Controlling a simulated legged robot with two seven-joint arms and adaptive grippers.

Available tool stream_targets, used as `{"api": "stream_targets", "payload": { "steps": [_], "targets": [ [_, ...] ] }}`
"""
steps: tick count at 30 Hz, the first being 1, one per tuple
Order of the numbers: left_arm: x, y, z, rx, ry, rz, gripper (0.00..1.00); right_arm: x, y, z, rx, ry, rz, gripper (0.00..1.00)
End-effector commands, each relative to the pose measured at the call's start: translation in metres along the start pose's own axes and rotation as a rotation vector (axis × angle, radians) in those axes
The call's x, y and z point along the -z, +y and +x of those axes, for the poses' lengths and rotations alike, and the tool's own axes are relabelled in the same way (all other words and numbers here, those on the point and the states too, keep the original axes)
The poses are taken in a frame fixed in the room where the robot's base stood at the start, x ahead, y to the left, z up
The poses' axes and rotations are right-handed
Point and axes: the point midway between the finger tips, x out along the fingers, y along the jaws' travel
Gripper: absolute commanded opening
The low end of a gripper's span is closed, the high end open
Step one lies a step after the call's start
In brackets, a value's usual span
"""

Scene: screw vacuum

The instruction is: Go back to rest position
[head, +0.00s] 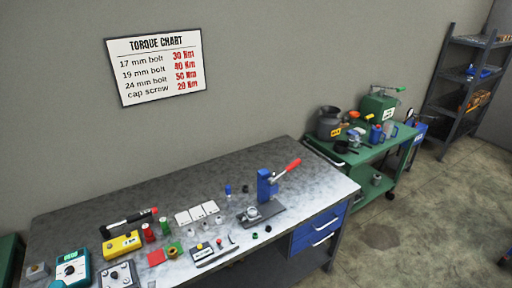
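Neither of my grippers shows in the head view. The grey-topped workbench (110,209) stands below the wall with its tools on it. A blue press with a red lever (267,186) stands on a dark base near the bench's right end. A yellow box (122,244), a teal meter (71,268) and a grey device with dials (118,276) sit at the left. A black torque tool (128,222) lies behind the yellow box.
White cards (198,213) and several small parts lie mid-bench. Blue drawers (320,231) are under its right end. A green cart (360,160) with cans and jugs stands behind right, near dark shelving (447,97). A torque chart (156,67) hangs on the wall. Floor (420,225) at right is largely clear.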

Motion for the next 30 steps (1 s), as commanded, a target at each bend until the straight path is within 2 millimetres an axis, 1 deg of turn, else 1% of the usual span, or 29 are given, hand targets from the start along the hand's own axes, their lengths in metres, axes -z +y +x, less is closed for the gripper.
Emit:
{"api": "stream_targets", "payload": {
  "steps": [5, 8, 11, 16, 21, 24, 30],
  "targets": [
    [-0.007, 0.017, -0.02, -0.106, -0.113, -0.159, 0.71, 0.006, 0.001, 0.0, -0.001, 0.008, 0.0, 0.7],
    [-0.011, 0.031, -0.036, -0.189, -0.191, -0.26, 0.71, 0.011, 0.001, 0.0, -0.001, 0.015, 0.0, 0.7],
    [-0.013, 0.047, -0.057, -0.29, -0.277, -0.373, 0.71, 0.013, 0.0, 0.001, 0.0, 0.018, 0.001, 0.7],
    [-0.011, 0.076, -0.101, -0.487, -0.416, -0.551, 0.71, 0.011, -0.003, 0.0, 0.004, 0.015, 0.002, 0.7],
    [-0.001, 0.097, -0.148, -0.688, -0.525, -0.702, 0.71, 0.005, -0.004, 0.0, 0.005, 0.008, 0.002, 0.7],
    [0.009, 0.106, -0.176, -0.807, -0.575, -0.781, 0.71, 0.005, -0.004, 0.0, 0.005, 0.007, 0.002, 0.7],
    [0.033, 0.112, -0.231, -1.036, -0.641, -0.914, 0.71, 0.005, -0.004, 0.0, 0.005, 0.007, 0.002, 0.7]
  ]
}}
